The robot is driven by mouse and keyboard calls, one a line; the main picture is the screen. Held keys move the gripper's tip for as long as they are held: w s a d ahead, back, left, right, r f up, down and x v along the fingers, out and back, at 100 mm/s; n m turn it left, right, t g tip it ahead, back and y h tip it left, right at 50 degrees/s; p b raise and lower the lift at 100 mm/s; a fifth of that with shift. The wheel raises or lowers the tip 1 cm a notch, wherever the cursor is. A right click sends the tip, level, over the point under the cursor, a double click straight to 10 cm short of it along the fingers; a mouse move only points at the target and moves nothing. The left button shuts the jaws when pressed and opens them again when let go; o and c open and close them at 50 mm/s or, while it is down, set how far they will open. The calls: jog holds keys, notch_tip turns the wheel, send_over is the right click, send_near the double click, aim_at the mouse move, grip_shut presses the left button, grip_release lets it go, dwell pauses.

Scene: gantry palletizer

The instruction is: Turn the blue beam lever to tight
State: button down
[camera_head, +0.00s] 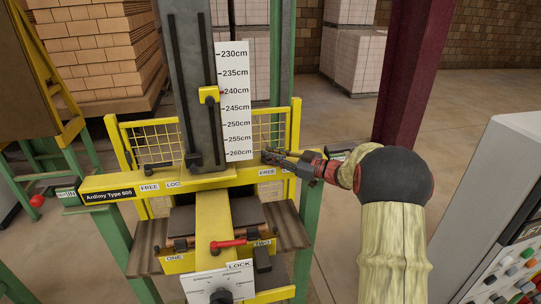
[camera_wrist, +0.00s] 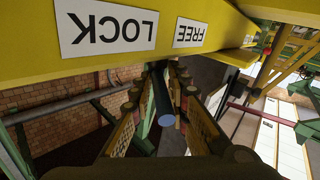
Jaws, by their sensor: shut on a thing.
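My gripper (camera_head: 275,158) is at the right part of the yellow beam (camera_head: 150,184), beside a FREE label. In the wrist view my gripper (camera_wrist: 164,78) has its fingers closed around a dark lever with a pale blue round end (camera_wrist: 166,120). The lever sits just under the beam edge, near the FREE label (camera_wrist: 190,33) and LOCK label (camera_wrist: 108,27). In the head view my gripper mostly hides this lever.
A grey column with a centimetre scale (camera_head: 234,100) and a yellow pointer (camera_head: 209,95) rises behind the beam. A red handle (camera_head: 228,243) and a LOCK dial plate (camera_head: 218,282) are below. A red post (camera_head: 412,70) and a grey control cabinet (camera_head: 490,200) stand at right.

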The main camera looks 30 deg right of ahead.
jog(key=shift+w+d+r, duration=0.1)
jog(key=shift+d+r, duration=0.2)
jog(key=shift+r, duration=0.15)
jog(key=c, duration=2.2)
grip_release()
jog(key=o, duration=0.3)
jog(key=shift+w+d+f, duration=0.1)
jog(key=shift+d+f, duration=0.05)
jog(key=shift+o, duration=0.3)
jog(key=shift+f, duration=0.1)
jog(key=shift+f, duration=0.15)
jog(key=v, duration=1.2)
jog(key=shift+c, duration=0.3)
